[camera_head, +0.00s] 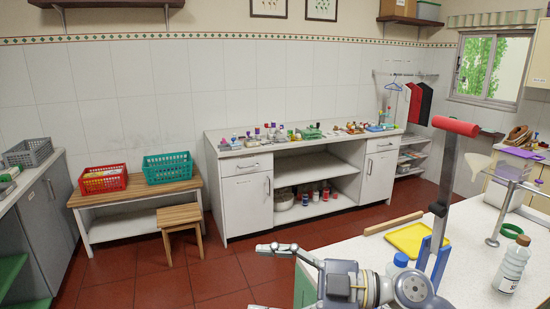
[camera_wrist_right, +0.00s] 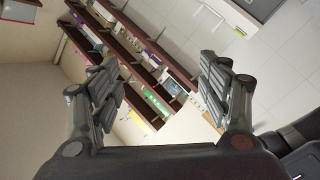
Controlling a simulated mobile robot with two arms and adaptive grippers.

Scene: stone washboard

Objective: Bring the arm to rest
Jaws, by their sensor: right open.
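My right arm (camera_head: 345,284) reaches in along the bottom of the head view, with its elbow at the right and its hand end toward the left. My right gripper (camera_wrist_right: 158,64) shows large in the right wrist view, its two dark fingers spread wide apart. Nothing is between the fingers, only distant room behind them. In the head view one finger shows above the floor, and the rest of the hand is partly cut off by the lower edge. My left gripper is not in view.
A white counter (camera_head: 240,165) stands at the back. Red floor (camera_head: 205,280) is clear at left.

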